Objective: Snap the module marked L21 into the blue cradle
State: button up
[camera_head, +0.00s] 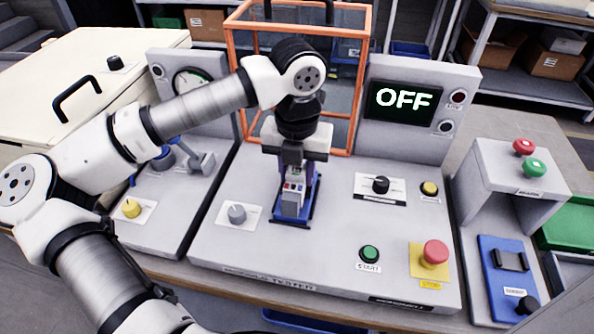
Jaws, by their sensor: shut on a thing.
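The blue cradle (309,208) is fixed on the grey tester panel, in the middle of the picture. A light grey module (292,201) with small red and dark parts stands over the cradle, below my gripper (291,168). My gripper points down and is shut on the module's upper part. The module looks upright and lies within the cradle's outline. I cannot tell whether its base is seated or slightly above the cradle floor. Any L21 marking is too small to read.
The tester panel (330,262) carries a green START button (370,254), a red stop button (435,253), knobs and a screen (402,99) reading OFF. An orange-framed cage (236,60) stands behind. A blue device (508,275) lies at right. The panel front is mostly clear.

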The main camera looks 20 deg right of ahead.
jog(key=shift+w+r, duration=0.1)
jog(key=o, duration=1.2)
jog(key=shift+c, duration=0.2)
notch_tip(320, 180, up, 14)
jog(key=b, duration=0.1)
